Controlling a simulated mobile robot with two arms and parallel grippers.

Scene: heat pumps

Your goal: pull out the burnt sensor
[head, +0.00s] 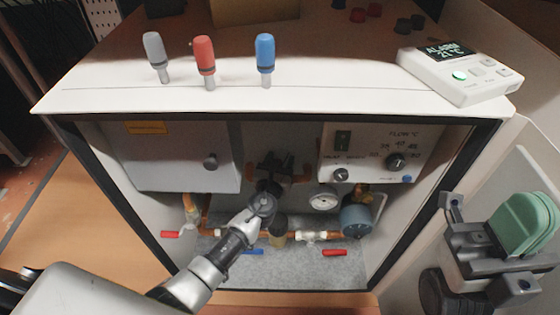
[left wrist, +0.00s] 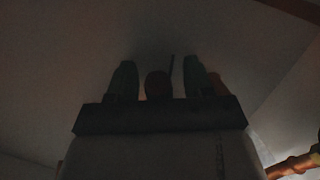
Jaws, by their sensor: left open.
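My left arm reaches into the open cabinet. Its dark gripper (head: 270,165) is at the back wall between the grey box and the control panel. In the left wrist view its green fingers (left wrist: 158,78) are apart. A dim brown-orange rounded piece (left wrist: 158,86) shows between them, with a thin dark stick beside it. The picture is too dark to tell whether this is the burnt sensor or whether the fingers touch it. In the head view my gripper hides that spot. My right gripper (head: 510,235), with green pads, is outside the cabinet at the right; its finger gap is unclear.
Grey (head: 155,50), red (head: 205,55) and blue (head: 265,52) handled probes stand on the cabinet top. A white alarm unit (head: 455,75) lies at its right. Inside are a gauge (head: 323,199), copper pipes, valves and a blue-grey pump (head: 357,220) near my left arm.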

